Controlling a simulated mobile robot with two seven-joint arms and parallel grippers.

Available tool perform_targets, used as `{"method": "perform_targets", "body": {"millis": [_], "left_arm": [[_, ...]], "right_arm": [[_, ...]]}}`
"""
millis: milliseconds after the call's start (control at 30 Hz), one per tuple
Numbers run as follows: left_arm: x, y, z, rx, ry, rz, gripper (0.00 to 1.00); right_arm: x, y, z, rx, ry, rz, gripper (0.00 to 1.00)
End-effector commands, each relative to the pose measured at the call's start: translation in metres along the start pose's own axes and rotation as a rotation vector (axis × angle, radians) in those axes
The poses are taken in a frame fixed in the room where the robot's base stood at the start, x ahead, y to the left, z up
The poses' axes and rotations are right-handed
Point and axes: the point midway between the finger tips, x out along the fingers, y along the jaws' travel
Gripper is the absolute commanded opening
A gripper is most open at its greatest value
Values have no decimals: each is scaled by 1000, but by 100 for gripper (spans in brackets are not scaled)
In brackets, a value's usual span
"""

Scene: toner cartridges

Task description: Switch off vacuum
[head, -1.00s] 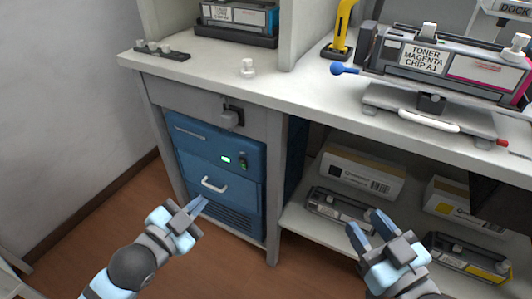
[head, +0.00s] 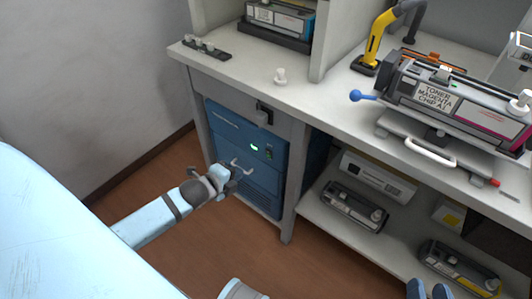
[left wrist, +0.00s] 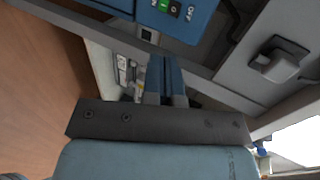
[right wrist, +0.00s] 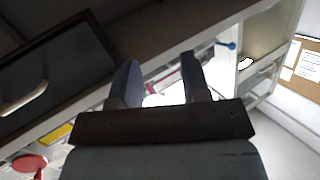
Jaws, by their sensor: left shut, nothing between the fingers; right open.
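The vacuum unit (head: 228,132) is a blue cabinet under the left part of the bench. Contact cannot be told. My right gripper (head: 430,289) is open and empty, at the head view's bottom edge; its fingers show in the right wrist view (right wrist: 162,80).
A grey latch (head: 264,114) sticks out above the vacuum; it looms in the left wrist view (left wrist: 275,62). The bench leg (head: 291,190) stands right of the vacuum. A shelf (head: 325,218) holds cartridges and boxes. The toner cartridge (head: 440,95) lies on the bench top.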

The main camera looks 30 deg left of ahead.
Motion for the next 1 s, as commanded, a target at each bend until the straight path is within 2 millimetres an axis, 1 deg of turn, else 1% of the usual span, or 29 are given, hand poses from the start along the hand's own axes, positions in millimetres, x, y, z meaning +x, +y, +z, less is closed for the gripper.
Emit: {"method": "perform_targets", "body": {"millis": [67, 167, 267, 500, 633, 800, 1000], "left_arm": [[2, 0, 0, -1, 0, -1, 0], [10, 1, 0, -1, 0, -1, 0], [26, 1, 0, -2, 0, -3, 0], [78, 2, -1, -3, 1, -4, 0], [104, 2, -1, -4, 1, -3, 0], [124, -13, -1, -3, 0, -3, 0], [134, -21, -1, -3, 1, -2, 0]], "right_arm": [[0, 0, -1, 0, 5, -2, 43], [1, -2, -4, 2, 27, -9, 43], [3, -5, -10, 7, 68, -23, 43], [3, -21, -41, 30, 234, -86, 43], [0, -29, -57, 44, 321, -121, 43], [1, -31, -54, 52, 316, -133, 43], [3, -30, -48, 52, 287, -134, 43]]}}
